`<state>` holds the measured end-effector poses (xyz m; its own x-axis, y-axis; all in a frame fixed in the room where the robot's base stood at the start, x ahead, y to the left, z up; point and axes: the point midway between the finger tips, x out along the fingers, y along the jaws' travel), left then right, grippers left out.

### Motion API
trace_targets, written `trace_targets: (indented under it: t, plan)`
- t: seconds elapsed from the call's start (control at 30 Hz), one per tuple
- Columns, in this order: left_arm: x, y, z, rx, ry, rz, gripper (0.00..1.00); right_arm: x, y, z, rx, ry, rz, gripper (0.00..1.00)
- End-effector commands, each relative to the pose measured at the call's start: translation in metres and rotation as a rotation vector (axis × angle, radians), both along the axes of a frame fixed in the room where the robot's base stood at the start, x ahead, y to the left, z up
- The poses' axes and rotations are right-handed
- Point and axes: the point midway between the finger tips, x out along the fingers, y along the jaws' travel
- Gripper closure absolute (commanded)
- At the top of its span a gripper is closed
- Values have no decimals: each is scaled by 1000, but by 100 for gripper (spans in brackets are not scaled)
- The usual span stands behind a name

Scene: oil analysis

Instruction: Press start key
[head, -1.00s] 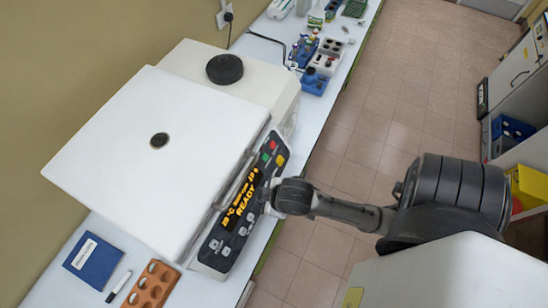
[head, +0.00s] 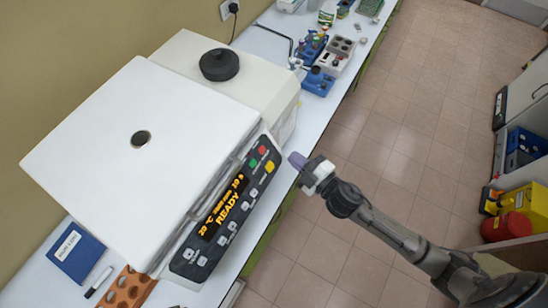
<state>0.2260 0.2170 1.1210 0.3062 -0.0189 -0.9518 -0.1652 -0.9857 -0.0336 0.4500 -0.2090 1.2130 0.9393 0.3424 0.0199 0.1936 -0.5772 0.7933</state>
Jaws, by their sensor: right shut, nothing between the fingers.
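The white machine (head: 140,135) stands on the bench with its large flat lid down. Its slanted control panel (head: 185,258) faces the aisle. The display (head: 224,207) glows orange and reads READY. At the panel's upper end are a green key (head: 253,163), a red key (head: 262,150) and a yellow key (head: 270,166); their labels are too small to read. My right gripper (head: 297,160) is shut and empty. Its purple-grey tip appears just right of the coloured keys, with a visible gap. No key is covered. My left gripper is out of view.
A black round knob (head: 219,65) tops the machine's rear. A blue notebook (head: 76,252), a marker (head: 98,282) and an orange-brown rack (head: 127,290) lie at lower left. Blue racks (head: 318,82) and bottles stand farther along the bench. The tiled aisle (head: 400,130) is open.

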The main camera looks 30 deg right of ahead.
Motion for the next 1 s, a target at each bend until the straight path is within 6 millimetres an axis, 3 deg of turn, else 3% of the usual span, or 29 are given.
trace_targets:
  t: [0.2,0.4,1.0]
  plan:
    - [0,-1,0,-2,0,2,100,-18,32,18,12,-135,229,100]
    - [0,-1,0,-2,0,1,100,-31,47,27,43,-187,351,100]
    - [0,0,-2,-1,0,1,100,-34,52,28,68,-194,389,100]
